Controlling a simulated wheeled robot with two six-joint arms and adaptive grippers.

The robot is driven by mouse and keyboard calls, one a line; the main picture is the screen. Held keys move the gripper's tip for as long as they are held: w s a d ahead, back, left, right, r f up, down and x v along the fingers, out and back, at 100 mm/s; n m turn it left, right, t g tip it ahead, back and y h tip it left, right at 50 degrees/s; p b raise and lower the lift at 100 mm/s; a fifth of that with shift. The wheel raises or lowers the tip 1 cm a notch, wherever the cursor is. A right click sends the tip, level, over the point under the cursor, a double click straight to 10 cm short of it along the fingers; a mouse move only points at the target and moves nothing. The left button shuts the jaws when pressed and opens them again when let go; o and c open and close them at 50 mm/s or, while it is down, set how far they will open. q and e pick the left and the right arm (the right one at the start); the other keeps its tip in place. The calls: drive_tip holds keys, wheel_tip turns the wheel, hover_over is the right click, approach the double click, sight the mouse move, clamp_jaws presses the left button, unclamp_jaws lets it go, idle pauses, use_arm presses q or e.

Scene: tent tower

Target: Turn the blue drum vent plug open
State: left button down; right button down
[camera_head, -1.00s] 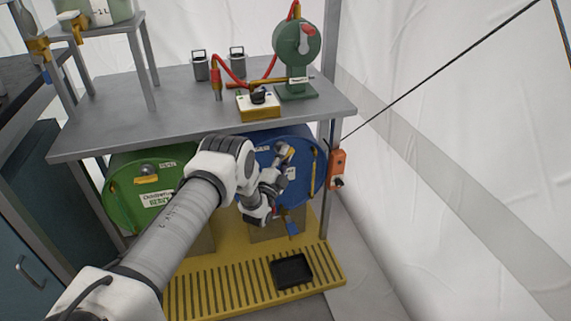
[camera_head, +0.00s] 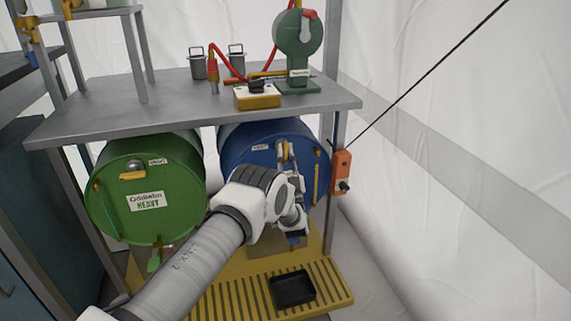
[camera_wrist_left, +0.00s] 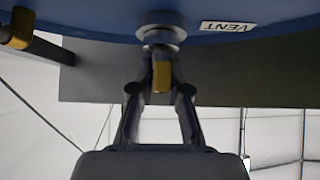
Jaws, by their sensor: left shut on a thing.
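The blue drum (camera_head: 243,146) lies on its side under the bench, its round end facing me. Its vent plug has a grey round hub (camera_wrist_left: 160,30) and a yellow-tipped handle (camera_wrist_left: 161,74), beside a white VENT label (camera_wrist_left: 227,26). In the left wrist view the handle stands straight out from the hub toward my gripper. My left gripper (camera_wrist_left: 160,88) is shut on this handle, one finger on each side. In the head view my left gripper (camera_head: 285,158) is at the upper part of the drum face, and my arm hides the lower left of it. My right gripper is not in view.
A green drum (camera_head: 118,195) lies to the left. The grey bench top (camera_head: 150,106) is close above both drums. An orange box (camera_head: 342,172) hangs on the right post. A black tray (camera_head: 291,288) sits on the yellow slatted platform (camera_head: 335,295) below.

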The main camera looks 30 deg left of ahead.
use_arm(q)
drive_tip(key=n+g+y+b, duration=0.1)
drive_tip(key=n+g+y, duration=0.1)
drive_tip(key=n+g, duration=0.1)
drive_tip(key=n+g+y+b, duration=0.2)
drive_tip(key=n+g, duration=0.2)
drive_tip(key=n, duration=0.1)
drive_tip(key=n+g+y+b, duration=0.1)
drive_tip(key=n+g+b, duration=0.1)
drive_tip(key=n+g, duration=0.1)
drive_tip(key=shift+a+f+n+y, duration=0.1)
drive_tip(key=shift+f+n+y, duration=0.25)
drive_tip(key=shift+n, duration=0.55)
drive_tip(key=n+g+b, duration=0.3)
drive_tip(key=n+g, duration=0.3)
drive_tip(key=shift+r, duration=0.15)
drive_tip(key=n+g+h+b, duration=0.1)
drive_tip(key=n, duration=0.1)
drive_tip(key=n+g+h, duration=0.1)
drive_tip(key=n+g, duration=0.1)
drive_tip(key=n, duration=0.1)
drive_tip(key=shift+r+b, duration=0.15)
drive_tip(key=shift+b, duration=0.2)
drive_tip(key=shift+r+n+g+h, duration=0.2)
drive_tip(key=shift+n+g+h, duration=0.5)
drive_tip(key=shift+n+h, duration=0.95)
drive_tip(key=shift+w+n, duration=0.1)
drive_tip(key=shift+n, duration=0.15)
